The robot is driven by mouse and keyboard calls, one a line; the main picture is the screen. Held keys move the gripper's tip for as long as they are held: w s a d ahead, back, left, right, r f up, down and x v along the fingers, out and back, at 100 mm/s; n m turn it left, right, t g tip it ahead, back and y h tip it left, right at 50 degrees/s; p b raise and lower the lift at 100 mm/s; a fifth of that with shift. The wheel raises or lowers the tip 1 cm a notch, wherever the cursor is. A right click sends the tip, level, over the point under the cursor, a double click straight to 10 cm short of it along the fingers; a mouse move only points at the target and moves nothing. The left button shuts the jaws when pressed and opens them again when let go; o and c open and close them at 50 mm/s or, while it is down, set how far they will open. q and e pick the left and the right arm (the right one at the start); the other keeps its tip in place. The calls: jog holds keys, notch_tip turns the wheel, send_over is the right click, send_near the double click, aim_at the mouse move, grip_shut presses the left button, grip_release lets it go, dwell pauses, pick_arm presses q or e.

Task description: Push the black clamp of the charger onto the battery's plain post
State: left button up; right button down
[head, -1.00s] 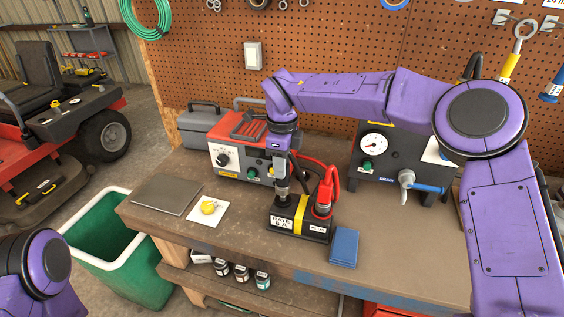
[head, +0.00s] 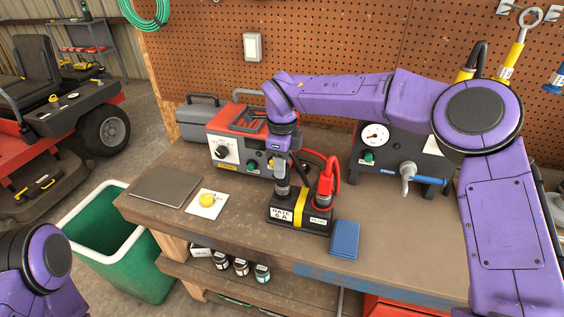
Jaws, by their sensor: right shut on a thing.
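The battery (head: 287,226) is a low black block with a yellow band and white labels, standing on the workbench. The charger's red clamp (head: 325,187) sits upright on the battery's right-hand post. My right gripper (head: 282,187) points down over the left part of the battery. It is shut on the black clamp, which is mostly hidden by the fingers, at the left-hand post. I cannot tell how far down the clamp sits on the plain post. My left gripper is out of view.
A blue pad (head: 345,239) lies right of the battery. A yellow knob on a white card (head: 207,202) and a dark flat plate (head: 166,190) lie to the left. A gauge unit (head: 375,150) stands back right. A green bin (head: 118,245) is beside the bench.

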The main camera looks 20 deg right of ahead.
jog(key=c, duration=0.7)
grip_release()
jog(key=shift+f, duration=0.1)
jog(key=shift+c, duration=0.2)
notch_tip(320, 180, up, 11)
jog(key=shift+f+b, duration=0.2)
jog(key=shift+b, duration=0.25)
notch_tip(320, 180, up, 5)
jog(key=p, duration=0.5)
jog(key=shift+p, duration=0.3)
